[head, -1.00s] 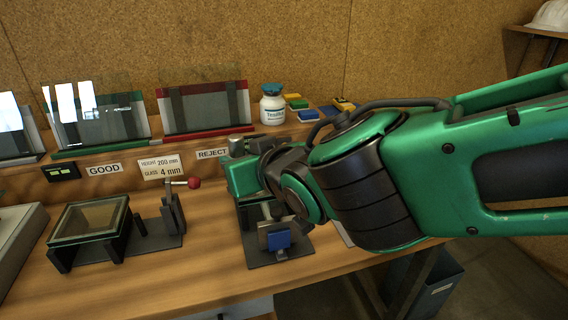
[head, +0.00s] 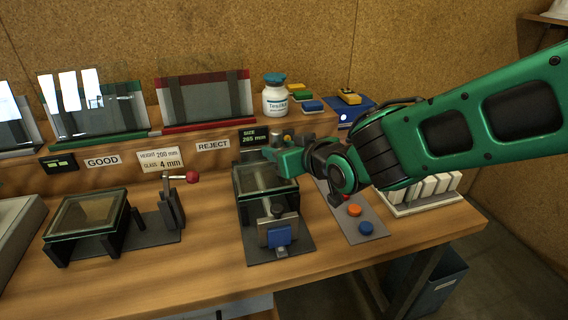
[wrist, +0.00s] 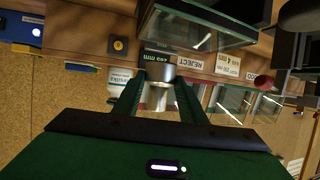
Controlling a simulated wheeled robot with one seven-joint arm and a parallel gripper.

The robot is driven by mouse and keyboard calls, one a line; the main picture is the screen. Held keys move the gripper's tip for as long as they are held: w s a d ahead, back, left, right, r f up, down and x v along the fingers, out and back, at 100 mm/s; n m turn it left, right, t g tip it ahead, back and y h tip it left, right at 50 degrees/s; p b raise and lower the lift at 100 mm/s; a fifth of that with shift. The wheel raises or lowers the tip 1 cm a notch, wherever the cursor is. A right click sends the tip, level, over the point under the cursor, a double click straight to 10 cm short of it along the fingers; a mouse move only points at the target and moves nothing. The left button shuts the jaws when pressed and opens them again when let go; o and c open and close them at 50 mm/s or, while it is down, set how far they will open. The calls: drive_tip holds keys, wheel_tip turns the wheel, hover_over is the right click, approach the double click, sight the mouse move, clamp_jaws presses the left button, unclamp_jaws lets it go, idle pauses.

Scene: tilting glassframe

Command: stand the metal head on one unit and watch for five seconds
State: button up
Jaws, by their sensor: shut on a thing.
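My gripper (head: 278,158) is above the back of the middle fixture (head: 279,245), reaching in from the right. In the wrist view its two green fingers (wrist: 158,97) are closed on the silver metal head (wrist: 160,72). The head's lower end is partly hidden, and I cannot tell whether it touches anything. One glass unit (head: 262,180) lies in the middle fixture, partly behind my gripper. Another glass unit (head: 88,214) lies on the left black stand. More glass units stand in the green rack (head: 90,105) and the red rack (head: 205,100).
A size display (head: 254,137) reads about 265 mm. A red-knobbed lever (head: 192,177) is beside the left stand. A panel with orange and blue buttons (head: 355,211) and a tray of white pieces (head: 430,192) are at right. A white bottle (head: 275,97) stands on the shelf.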

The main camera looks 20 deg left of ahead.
drive_tip(key=shift+f, duration=2)
drive_tip(key=o, duration=1.3)
drive_tip(key=shift+f, duration=0.15)
drive_tip(key=v, duration=1.2)
drive_tip(key=shift+w, duration=0.1)
